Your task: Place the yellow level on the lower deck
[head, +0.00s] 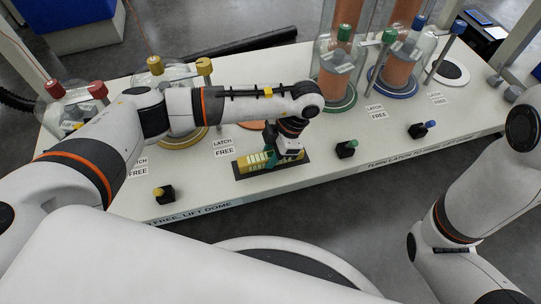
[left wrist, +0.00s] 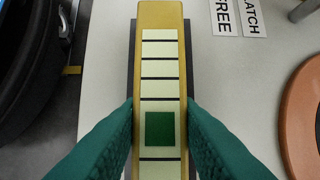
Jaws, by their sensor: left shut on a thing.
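The yellow level (left wrist: 160,10) is a long yellow block with a row of cream panels and one dark green square on its top. In the head view it (head: 255,161) lies along a dark base (head: 301,156) near the front edge of the white bench. My left gripper (head: 271,157) is over it, with its green fingers on both long sides, shut on it. The left wrist view shows the fingers touching its sides. Whether it rests on the base or hangs just above, I cannot tell. No part is clearly marked as the lower deck. My right gripper is out of view.
Glass domes with coloured knobs stand along the back of the white bench (head: 430,105). Signs read LATCH and FREE.

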